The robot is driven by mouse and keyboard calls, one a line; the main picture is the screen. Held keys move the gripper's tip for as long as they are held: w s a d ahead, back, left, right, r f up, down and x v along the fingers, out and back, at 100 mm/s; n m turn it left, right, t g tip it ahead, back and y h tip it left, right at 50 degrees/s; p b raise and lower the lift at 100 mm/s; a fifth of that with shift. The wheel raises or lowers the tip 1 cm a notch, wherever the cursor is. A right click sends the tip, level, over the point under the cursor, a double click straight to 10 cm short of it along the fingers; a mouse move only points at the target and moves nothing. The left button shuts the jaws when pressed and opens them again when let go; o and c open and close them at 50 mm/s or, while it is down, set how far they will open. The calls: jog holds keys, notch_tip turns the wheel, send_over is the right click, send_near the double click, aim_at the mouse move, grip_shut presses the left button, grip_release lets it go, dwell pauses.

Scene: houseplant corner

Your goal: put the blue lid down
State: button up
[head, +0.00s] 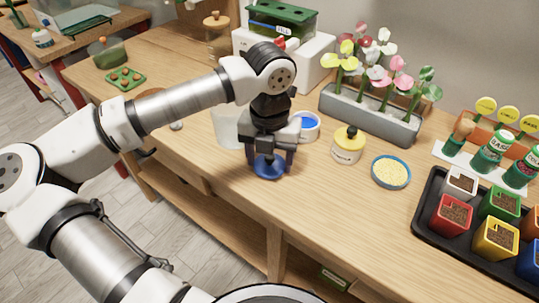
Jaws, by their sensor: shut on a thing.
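The blue lid (265,172) is between the fingers of my gripper (268,160), which points down near the front edge of the wooden table (330,205). My gripper is shut on the lid and hides part of it. I cannot tell whether the lid touches the tabletop or hangs just above it. A white jar (311,135) with blue inside its open top stands just behind and right of my gripper, partly hidden by it.
Right of my gripper stand a jar with a yellow lid (347,148) and a blue dish of yellow grains (376,176). A grey flower planter (370,119) is behind. A black tray (440,242) of coloured pots fills the right. Bare tabletop lies between gripper and tray.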

jog(key=shift+f, duration=0.2)
jog(key=o, duration=0.9)
jog(key=shift+r, duration=0.1)
jog(key=shift+o, duration=0.2)
jog(key=shift+r, duration=0.25)
notch_tip(320, 180, up, 12)
jog(key=b, duration=0.1)
jog(key=shift+f, duration=0.1)
